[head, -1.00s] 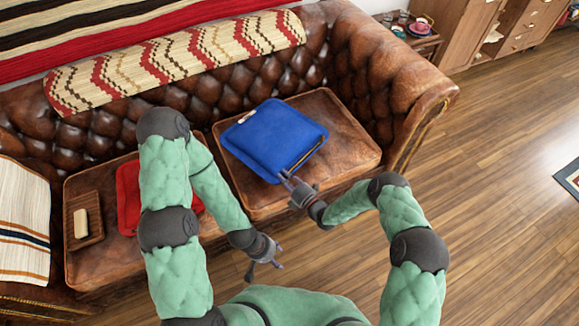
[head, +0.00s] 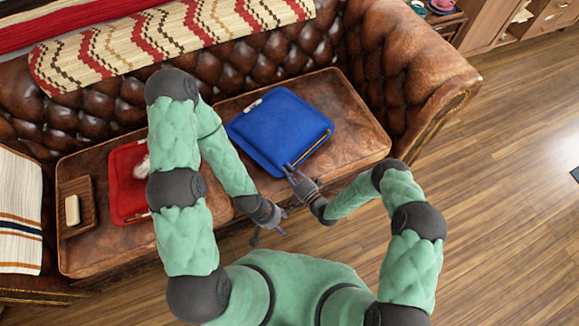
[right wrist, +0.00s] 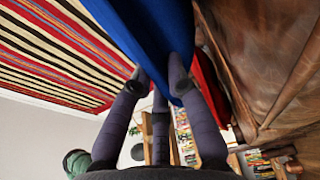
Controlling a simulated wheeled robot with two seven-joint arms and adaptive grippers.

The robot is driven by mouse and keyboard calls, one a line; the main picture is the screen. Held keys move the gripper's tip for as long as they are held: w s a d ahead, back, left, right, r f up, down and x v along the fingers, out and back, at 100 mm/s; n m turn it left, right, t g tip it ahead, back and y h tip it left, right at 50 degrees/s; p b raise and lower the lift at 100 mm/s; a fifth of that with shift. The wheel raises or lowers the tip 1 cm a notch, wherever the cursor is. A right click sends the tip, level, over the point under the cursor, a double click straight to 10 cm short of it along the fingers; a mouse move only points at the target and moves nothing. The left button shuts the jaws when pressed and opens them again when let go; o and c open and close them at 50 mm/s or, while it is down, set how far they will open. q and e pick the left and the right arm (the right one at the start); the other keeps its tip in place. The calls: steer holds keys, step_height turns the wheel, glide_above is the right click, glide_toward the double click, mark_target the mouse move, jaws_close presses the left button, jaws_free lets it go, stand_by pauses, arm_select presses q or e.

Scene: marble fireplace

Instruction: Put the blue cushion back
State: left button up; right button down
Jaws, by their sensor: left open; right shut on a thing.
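My left gripper (head: 268,224) is open and empty, in front of the sofa's front edge, below and left of the cushion.
The left seat holds a red cushion (head: 124,190) with a small pale object on it, partly behind my left arm, and a wooden tray (head: 88,190) with a cream bar. A striped throw (head: 20,215) lies far left.

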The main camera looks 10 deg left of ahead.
steer(key=shift+s+r, duration=0.1)
steer(key=shift+r, duration=0.1)
steer(key=shift+f, duration=0.15)
steer(key=c, duration=1.2)
jaws_free()
